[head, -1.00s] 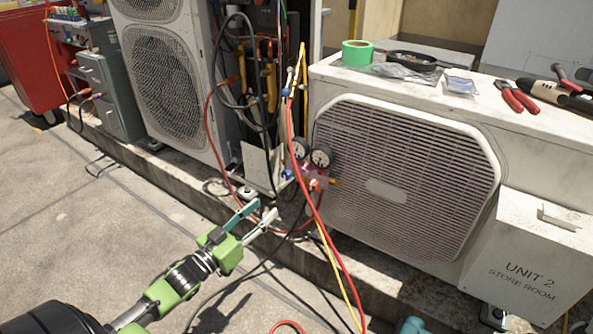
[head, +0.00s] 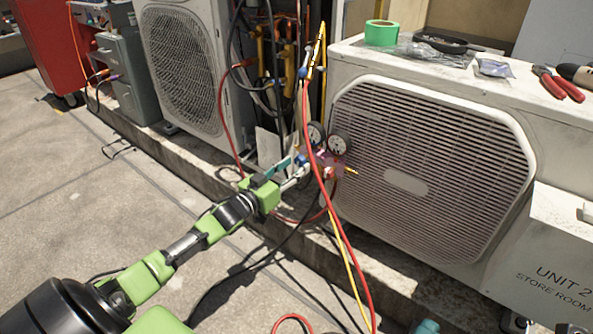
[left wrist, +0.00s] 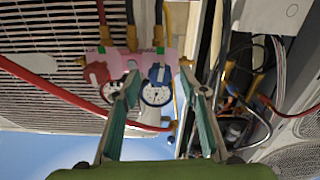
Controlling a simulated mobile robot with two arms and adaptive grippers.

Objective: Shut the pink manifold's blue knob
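The pink manifold (head: 325,159) hangs in front of the slatted condenser, with two round gauges above it. In the left wrist view the manifold (left wrist: 124,62) appears upside down. Its blue knob (left wrist: 160,74) lies between the fingertips of my left gripper (left wrist: 160,80), and its red knob (left wrist: 95,73) is outside them to the left. The fingers are apart; I cannot tell whether either touches the blue knob. In the head view my left gripper (head: 296,168) reaches the manifold's left side, and the blue knob (head: 302,160) is partly hidden. My right gripper is not in view.
Red and yellow hoses (head: 321,150) hang in front of the manifold, close to my gripper. The condenser (head: 430,170) stands behind, with green tape (head: 381,33) and pliers (head: 557,83) on top. A second condenser (head: 187,60) stands left.

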